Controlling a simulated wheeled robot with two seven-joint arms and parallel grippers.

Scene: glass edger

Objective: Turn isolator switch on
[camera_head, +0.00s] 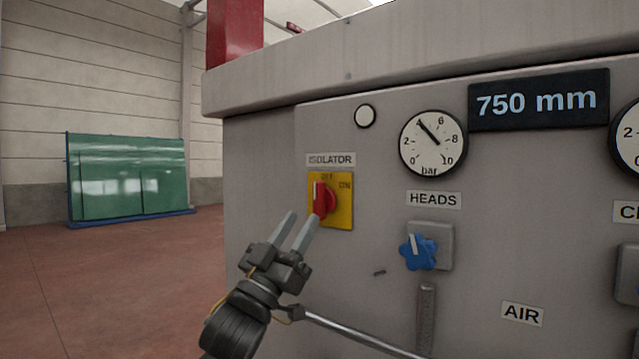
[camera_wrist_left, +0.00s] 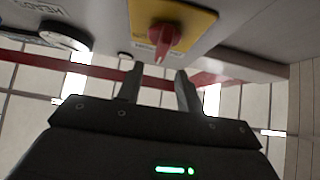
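The isolator switch is a red knob (camera_head: 321,199) on a yellow plate (camera_head: 342,207), under an "ISOLATOR" label (camera_head: 331,160) on the grey machine panel. The knob stands roughly upright, toward the OFF mark, with ON marked to its right. My left gripper (camera_head: 298,232) is open and empty, just below and left of the knob, with its fingers pointing up toward it. In the left wrist view the red knob (camera_wrist_left: 163,38) and yellow plate (camera_wrist_left: 200,22) lie beyond the open fingertips, apart from them. My right gripper is not in view.
Right of the isolator are a pressure gauge (camera_head: 433,143), a blue HEADS knob (camera_head: 418,251), a "750 mm" display (camera_head: 538,100) and an AIR label (camera_head: 522,314). A rack of green glass (camera_head: 127,178) stands far left. The floor left of the machine is clear.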

